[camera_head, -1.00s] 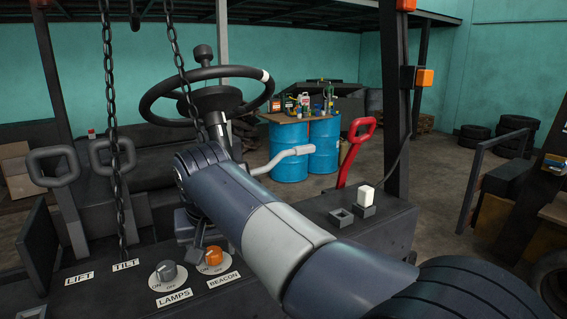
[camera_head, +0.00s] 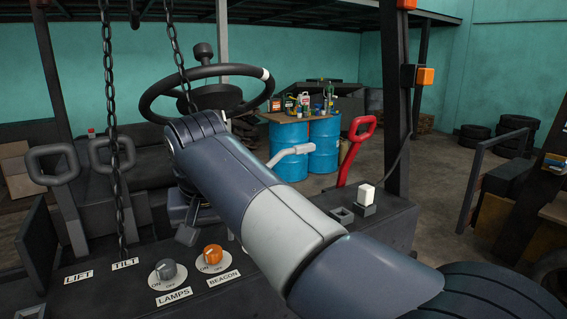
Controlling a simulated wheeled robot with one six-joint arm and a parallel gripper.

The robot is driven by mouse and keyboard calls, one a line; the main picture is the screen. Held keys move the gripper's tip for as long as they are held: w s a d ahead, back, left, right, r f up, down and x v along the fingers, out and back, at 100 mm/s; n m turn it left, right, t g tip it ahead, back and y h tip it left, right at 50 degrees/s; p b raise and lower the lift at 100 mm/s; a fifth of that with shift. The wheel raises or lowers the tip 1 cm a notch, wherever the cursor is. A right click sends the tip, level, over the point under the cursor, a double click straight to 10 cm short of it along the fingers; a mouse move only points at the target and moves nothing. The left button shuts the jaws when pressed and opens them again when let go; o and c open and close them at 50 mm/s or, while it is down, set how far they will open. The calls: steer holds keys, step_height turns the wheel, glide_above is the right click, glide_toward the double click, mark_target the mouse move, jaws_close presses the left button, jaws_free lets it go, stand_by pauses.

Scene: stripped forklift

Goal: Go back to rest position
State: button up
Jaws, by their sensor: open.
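My arm reaches from the lower right across the forklift's dash, its bend in front of the steering wheel (camera_head: 205,72). My gripper (camera_head: 190,236) shows in part below that bend, open, small and dark, partly hidden by my arm. It hangs above and a little left of the orange BEACON knob (camera_head: 212,254), apart from it as far as I can tell. Nothing shows in it. The grey LAMPS knob (camera_head: 166,270) is to the left of the BEACON knob.
LIFT and TILT levers (camera_head: 62,185) and a hanging chain (camera_head: 118,150) stand at the left. Blue drums (camera_head: 289,150) are behind.

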mark_target(213, 249)
steer(key=x, duration=0.5)
steer(key=shift+d+n+y+b, duration=0.1)
steer(key=shift+n+y+b, duration=0.35)
steer(key=shift+n, duration=0.55)
steer(key=n+g+y+b, duration=0.1)
steer(key=n+b, duration=0.1)
steer(key=n, duration=0.2)
steer(key=shift+d, duration=0.1)
steer(key=n+g+b, duration=0.1)
steer(key=n, duration=0.1)
steer(key=n+g+y+b, duration=0.1)
steer(key=n, duration=0.2)
steer(key=shift+w, duration=0.2)
steer(key=shift+d+r+n+b, duration=0.1)
steer(key=shift+r+n+b, duration=0.15)
steer(key=shift+n, duration=0.35)
steer(key=w+p+v, duration=0.1)
steer(key=v, duration=0.9)
steer(key=shift+s+d+r+p, duration=0.2)
steer(key=shift+s+p, duration=0.1)
steer(key=shift+s, duration=0.2)
steer(key=shift+r, duration=0.15)
